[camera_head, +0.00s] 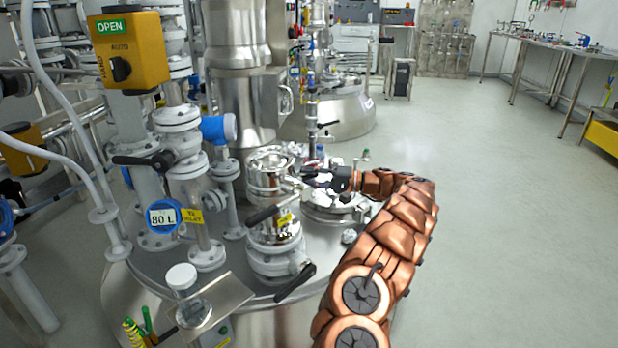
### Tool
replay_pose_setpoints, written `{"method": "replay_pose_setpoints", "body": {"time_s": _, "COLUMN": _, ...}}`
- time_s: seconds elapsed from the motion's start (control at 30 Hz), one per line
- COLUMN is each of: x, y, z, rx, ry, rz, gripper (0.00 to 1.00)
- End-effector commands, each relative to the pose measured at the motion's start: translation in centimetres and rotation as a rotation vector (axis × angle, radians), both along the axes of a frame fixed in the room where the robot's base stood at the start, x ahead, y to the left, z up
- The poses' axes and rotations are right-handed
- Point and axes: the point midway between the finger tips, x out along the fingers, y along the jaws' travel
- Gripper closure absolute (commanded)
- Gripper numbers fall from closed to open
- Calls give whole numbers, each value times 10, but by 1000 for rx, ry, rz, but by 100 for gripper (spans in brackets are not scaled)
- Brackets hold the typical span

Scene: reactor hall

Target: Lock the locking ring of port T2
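A shiny steel port fitting (271,172) stands upright on the lid of the steel vessel in the middle of the head view. It has a round polished top, a black lever handle and a small yellow tag (286,222) too small to read, so I cannot tell for sure that it is T2. My gripper (316,181) is at the right side of its upper part, close to a short side handle there. Whether it touches is unclear. The fingers are small and dark against the fittings, so their opening cannot be made out.
A yellow switch box (126,50) with a green OPEN sign and white flanged pipes (185,160) crowd the left. A second black lever (295,283) sticks out at the port's base. The floor (500,200) at right is free.

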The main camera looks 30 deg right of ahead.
Motion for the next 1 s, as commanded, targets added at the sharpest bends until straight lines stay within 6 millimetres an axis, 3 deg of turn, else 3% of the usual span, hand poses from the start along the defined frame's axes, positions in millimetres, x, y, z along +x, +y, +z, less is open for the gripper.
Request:
{"method": "replay_pose_setpoints", "body": {"time_s": 0.27, "x": 0, "y": 0, "z": 0, "rx": 0, "ry": 0, "rz": 0, "gripper": 100}}
{"method": "replay_pose_setpoints", "body": {"time_s": 0.83, "x": 1, "y": 0, "z": -1, "rx": -1, "ry": 1, "rz": -2, "gripper": 100}}
{"method": "replay_pose_setpoints", "body": {"time_s": 1.0, "x": 9, "y": 0, "z": -2, "rx": 0, "ry": 1, "rz": -28, "gripper": 100}}
